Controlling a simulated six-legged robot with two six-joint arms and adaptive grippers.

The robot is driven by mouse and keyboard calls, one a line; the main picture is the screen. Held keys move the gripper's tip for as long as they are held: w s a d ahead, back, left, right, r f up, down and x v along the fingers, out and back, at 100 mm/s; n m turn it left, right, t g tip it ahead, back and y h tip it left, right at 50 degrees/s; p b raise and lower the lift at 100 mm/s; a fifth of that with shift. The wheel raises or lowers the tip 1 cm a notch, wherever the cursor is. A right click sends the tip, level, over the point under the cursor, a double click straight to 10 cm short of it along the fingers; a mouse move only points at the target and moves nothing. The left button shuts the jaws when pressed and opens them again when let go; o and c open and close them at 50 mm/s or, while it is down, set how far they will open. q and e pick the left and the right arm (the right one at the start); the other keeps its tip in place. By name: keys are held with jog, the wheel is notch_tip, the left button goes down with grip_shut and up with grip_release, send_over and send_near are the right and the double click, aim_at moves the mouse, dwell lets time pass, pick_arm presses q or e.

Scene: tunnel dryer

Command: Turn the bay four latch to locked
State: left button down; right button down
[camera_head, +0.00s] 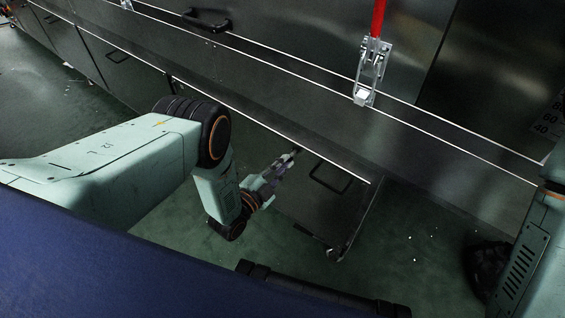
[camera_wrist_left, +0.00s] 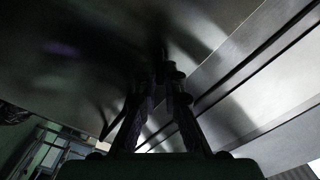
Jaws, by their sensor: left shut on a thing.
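My left gripper (camera_head: 285,163) reaches in from the left to the steel front of the dryer, at the upper left of the low panel with the black handle. In the left wrist view my gripper (camera_wrist_left: 163,88) is closed on a small dark part (camera_wrist_left: 163,66) that stands out from the metal face. It appears to be the latch, but its shape and setting are too dark to tell. In the head view the fingers mostly hide it. My right gripper is out of view.
A black pull handle (camera_head: 331,178) is on the low panel right of my gripper. A steel toggle clamp (camera_head: 370,80) with a red lever (camera_head: 378,18) is on the ledge above. Another black handle (camera_head: 207,20) is at upper left.

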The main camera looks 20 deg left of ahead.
pick_arm(q)
jog(key=shift+f+m+p, duration=0.15)
jog(key=shift+m+p, duration=0.4)
jog(key=shift+m, duration=3.15)
jog(key=c, duration=1.5)
grip_release()
jog(key=shift+o, duration=0.2)
jog(key=v, duration=1.2)
